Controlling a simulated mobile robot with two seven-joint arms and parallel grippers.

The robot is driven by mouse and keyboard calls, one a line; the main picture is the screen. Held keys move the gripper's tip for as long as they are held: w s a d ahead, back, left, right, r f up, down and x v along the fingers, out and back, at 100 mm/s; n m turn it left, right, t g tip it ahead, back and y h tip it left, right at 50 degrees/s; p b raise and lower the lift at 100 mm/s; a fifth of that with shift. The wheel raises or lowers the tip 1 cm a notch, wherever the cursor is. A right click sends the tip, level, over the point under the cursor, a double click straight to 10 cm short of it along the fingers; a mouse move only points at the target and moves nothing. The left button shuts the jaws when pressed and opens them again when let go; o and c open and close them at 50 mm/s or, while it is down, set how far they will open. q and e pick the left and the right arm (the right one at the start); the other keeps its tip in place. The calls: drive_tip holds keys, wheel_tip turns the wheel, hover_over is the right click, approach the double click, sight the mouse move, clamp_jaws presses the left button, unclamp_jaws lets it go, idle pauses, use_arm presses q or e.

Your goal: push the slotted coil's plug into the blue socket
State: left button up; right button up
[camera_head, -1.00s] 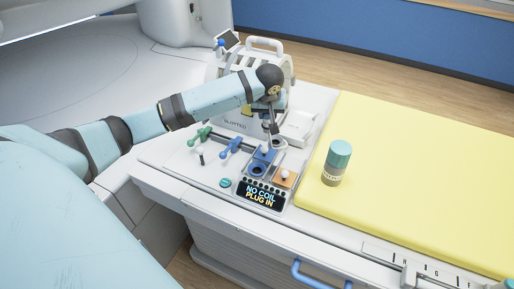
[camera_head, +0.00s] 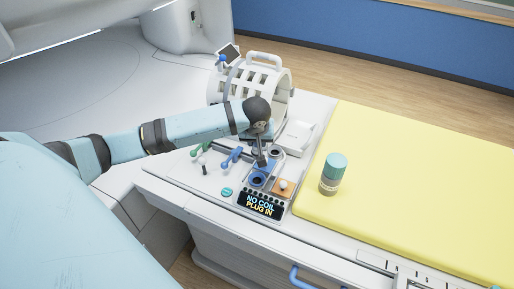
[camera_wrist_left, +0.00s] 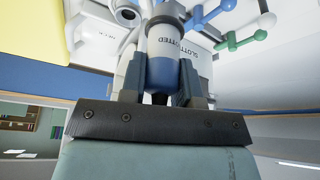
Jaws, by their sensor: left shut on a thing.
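The slotted coil (camera_head: 240,88) is a white, barred half-cylinder with a top handle, standing at the back of the table end. My left gripper (camera_head: 261,152) reaches over the panel in front of it. In the left wrist view my left gripper (camera_wrist_left: 160,88) is shut on the plug (camera_wrist_left: 162,50), a white and blue cylinder marked with lettering. The blue socket (camera_head: 257,178) is on the panel, directly below and slightly nearer than the gripper. The gripper partly covers the blue area, and I cannot tell whether the plug touches it. My right gripper is not in view.
A display (camera_head: 261,204) reads "NO COIL PLUG IN". An orange block (camera_head: 283,187) with a pale knob sits right of the blue socket. Green (camera_head: 201,153) and blue (camera_head: 231,157) handles stand left. A teal-capped jar (camera_head: 333,174) stands on the yellow mattress (camera_head: 420,190).

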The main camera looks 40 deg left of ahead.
use_arm(q)
wheel_tip(320, 180, down, 7)
drive_tip(key=shift+r+b, duration=0.2)
drive_tip(key=shift+b, duration=0.4)
wheel_tip(320, 180, down, 3)
drive_tip(key=shift+f+b, duration=0.15)
drive_tip(key=shift+b, duration=0.15)
drive_tip(key=shift+f, duration=0.9)
drive_tip(key=shift+f, duration=0.85)
idle(0.4)
drive_tip(key=o, duration=1)
